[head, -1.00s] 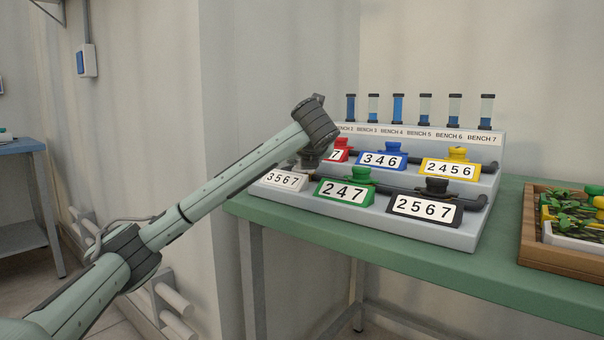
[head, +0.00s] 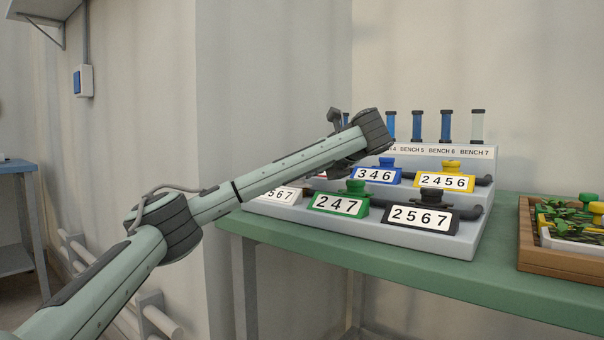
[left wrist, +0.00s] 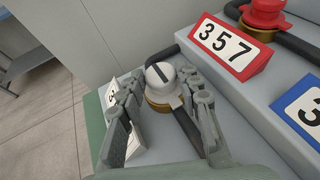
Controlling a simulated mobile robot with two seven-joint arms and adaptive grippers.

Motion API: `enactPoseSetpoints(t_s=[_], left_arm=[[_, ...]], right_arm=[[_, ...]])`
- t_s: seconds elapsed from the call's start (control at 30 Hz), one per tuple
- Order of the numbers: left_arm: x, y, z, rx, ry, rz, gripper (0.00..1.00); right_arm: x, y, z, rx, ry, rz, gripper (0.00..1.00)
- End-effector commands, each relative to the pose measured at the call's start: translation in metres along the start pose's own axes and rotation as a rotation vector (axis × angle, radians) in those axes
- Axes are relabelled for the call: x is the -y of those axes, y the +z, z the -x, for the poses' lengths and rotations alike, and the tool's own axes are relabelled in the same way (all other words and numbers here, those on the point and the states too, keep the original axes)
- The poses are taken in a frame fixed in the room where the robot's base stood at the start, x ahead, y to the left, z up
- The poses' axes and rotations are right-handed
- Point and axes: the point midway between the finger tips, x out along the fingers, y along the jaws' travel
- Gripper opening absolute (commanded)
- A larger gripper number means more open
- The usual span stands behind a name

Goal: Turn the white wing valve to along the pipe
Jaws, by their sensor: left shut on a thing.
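The white wing valve (left wrist: 160,72), a round knob with a dark stripe on top and a brass collar, stands on the dark pipe (left wrist: 188,124) in the left wrist view. The stripe slants down to the right, roughly the way the pipe runs; I cannot judge the exact angle. My left gripper (left wrist: 158,90) is shut on the valve, one finger on each side. In the head view my forearm hides the valve and the gripper. The white number sign (head: 278,196) shows partly there, left of the green sign. My right gripper is not in view.
A red valve (left wrist: 262,14) with sign 357 (left wrist: 232,45) stands on the higher step. Green (head: 355,188), black (head: 430,195), blue (head: 388,163) and yellow (head: 452,167) valves stand nearby. A wooden plant tray (head: 540,262) sits on the green bench (head: 490,262) at right.

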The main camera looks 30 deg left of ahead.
Motion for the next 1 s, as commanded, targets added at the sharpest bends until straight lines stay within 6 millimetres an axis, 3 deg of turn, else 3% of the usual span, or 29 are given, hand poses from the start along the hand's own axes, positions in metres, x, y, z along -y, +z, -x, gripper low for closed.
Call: enactPoseSetpoints(t_s=[0.27, 0.3, 0.43, 0.77, 1.0], left_arm=[[-0.001, -0.003, -0.001, -0.005, 0.004, -0.004, 0.05], [-0.001, -0.003, -0.001, -0.005, 0.004, -0.004, 0.39], [0.000, -0.002, -0.001, -0.004, 0.003, -0.004, 0.53], [0.000, 0.000, 0.002, -0.001, -0.001, -0.002, 0.53], [0.001, 0.003, 0.024, 0.005, -0.006, -0.001, 0.53]], right_arm=[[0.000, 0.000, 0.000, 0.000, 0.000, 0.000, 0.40], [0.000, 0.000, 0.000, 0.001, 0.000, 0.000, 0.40], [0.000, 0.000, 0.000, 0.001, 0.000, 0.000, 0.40], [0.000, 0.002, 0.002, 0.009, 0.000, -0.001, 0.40], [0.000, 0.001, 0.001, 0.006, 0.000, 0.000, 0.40]])
